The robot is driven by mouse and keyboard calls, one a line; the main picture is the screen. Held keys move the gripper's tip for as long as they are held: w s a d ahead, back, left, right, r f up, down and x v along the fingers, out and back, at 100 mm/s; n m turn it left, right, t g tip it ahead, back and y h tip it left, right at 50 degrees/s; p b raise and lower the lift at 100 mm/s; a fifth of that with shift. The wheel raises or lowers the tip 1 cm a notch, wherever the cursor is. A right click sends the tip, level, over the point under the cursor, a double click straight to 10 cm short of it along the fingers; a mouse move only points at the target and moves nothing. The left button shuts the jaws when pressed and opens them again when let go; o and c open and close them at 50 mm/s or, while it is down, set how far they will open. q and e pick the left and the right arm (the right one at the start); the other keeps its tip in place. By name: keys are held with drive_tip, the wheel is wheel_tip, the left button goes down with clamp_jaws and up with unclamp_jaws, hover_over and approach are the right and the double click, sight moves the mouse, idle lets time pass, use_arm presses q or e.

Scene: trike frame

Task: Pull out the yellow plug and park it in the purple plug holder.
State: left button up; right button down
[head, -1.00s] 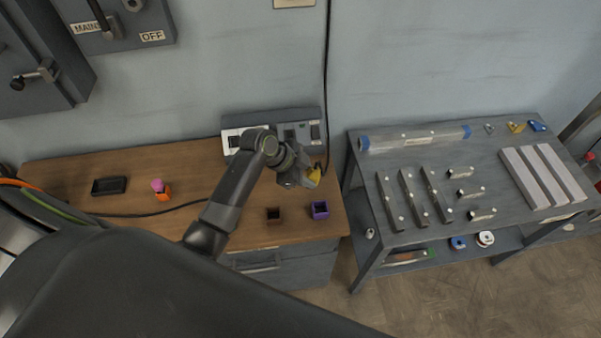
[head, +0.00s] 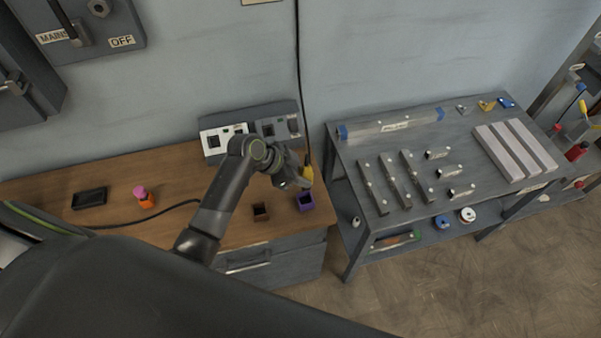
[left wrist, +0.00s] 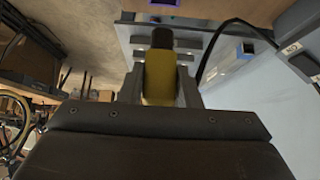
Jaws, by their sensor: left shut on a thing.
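My left gripper (head: 303,180) is shut on the yellow plug (head: 308,171). It holds the plug over the right end of the wooden bench, in front of the socket panel (head: 212,142). In the left wrist view the yellow plug (left wrist: 159,78) sits between the fingers, with a dark end pointing away. The purple plug holder (head: 305,202) stands near the bench's front right edge, just below the gripper in the head view. A purple edge (left wrist: 165,2) shows at the top of the left wrist view. My right gripper is not in view.
A brown holder (head: 261,212) stands left of the purple one. A pink-and-orange object (head: 145,199) and a black tray (head: 89,198) lie further left on the bench. A dark cable (head: 297,70) hangs down the wall. A grey table (head: 345,165) with metal parts stands to the right.

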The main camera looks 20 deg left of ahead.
use_arm(q)
wheel_tip(320, 180, down, 5)
drive_tip(key=b, duration=0.3)
drive_tip(key=shift+f, duration=0.1)
idle(0.5)
drive_tip(key=shift+p, duration=0.3)
idle(1.1)
drive_tip(key=shift+f+b, duration=1.6)
drive_tip(key=shift+f, duration=0.5)
drive_tip(key=o, duration=1.1)
drive_tip(key=shift+r, duration=0.1)
drive_tip(key=b+v, duration=0.2)
drive_tip(key=v, duration=1.5)
drive_tip(key=shift+s+a+r, duration=0.1)
drive_tip(key=shift+a+r, duration=0.05)
